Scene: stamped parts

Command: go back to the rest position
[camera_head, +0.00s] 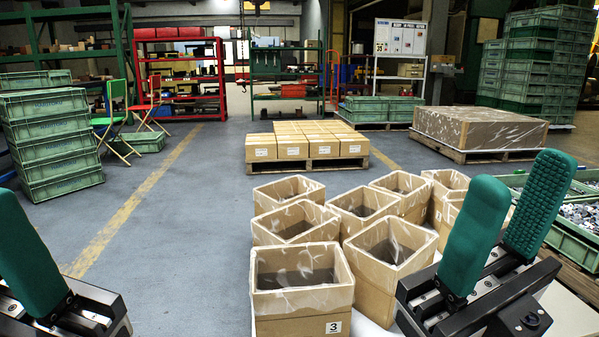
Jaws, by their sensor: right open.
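My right gripper (505,213) is at the lower right, with its two green padded fingers wide apart and nothing between them. It shows in front of the right-hand boxes and hides part of them. My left gripper (30,255) is at the lower left edge. Only one green finger and part of its black and metal body clearly show there, with the rest cut off by the frame, so its opening cannot be judged. I see nothing held in the part that shows.
Several open cardboard boxes lined with clear plastic, including a front one marked 3 (300,304), stand in the lower middle. Green crates (575,243) with metal parts are at right. Stacked green crates (55,145) stand at left. Grey floor (185,225) between is clear.

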